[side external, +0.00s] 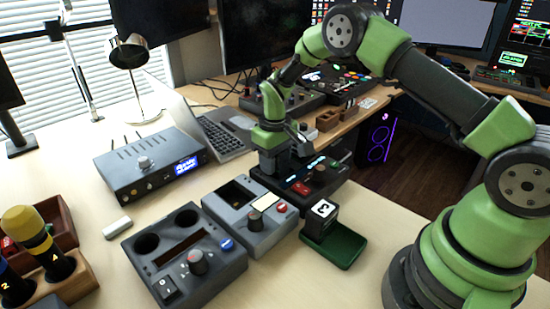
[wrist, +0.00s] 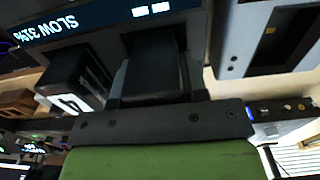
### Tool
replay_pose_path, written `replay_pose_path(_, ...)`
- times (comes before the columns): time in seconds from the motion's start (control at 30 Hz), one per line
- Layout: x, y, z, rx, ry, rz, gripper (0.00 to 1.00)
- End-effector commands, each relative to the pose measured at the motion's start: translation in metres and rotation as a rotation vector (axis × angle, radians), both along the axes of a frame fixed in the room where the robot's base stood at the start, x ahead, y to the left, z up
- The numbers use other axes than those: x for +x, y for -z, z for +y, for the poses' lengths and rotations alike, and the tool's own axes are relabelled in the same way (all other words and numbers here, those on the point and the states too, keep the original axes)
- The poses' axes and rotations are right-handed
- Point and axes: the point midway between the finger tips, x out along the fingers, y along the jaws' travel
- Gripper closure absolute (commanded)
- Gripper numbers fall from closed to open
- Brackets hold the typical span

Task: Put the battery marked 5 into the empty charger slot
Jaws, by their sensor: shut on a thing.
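My gripper (side external: 284,163) is over the dark charger (side external: 332,188), pointing down. It is shut on a dark block (wrist: 155,68), which looks like a battery; no number shows on it, and my fingers hide much of it. I cannot tell whether its lower end is inside a slot. The charger's lit display (wrist: 90,22) reads "SLOW 31%" upside down in the wrist view. Another black battery (wrist: 75,78) with a white label stands to the left of the held block there; its number is unclear. A black battery marked 3 (side external: 321,212) stands on a green tray (side external: 335,248).
A grey device (side external: 248,216) with a red button stands close beside the charger, with a larger dark-grey device (side external: 185,255) in front of it. A laptop (side external: 215,130) stands behind.

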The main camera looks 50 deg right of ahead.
Motion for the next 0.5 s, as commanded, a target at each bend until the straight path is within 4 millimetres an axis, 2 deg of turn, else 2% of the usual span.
replay_pose_path(0.27, 0.0003, 0.0065, 0.0, 0.0, 0.0, -0.001, 0.93)
replay_pose_path(0.3, 0.0003, 0.0073, 0.0, 0.0, 0.0, -0.002, 0.57)
replay_pose_path(0.33, 0.0003, 0.0075, 0.0, 0.0, 0.0, -0.002, 0.51)
replay_pose_path(0.5, 0.0002, 0.0071, 0.0002, 0.001, 0.002, -0.001, 0.49)
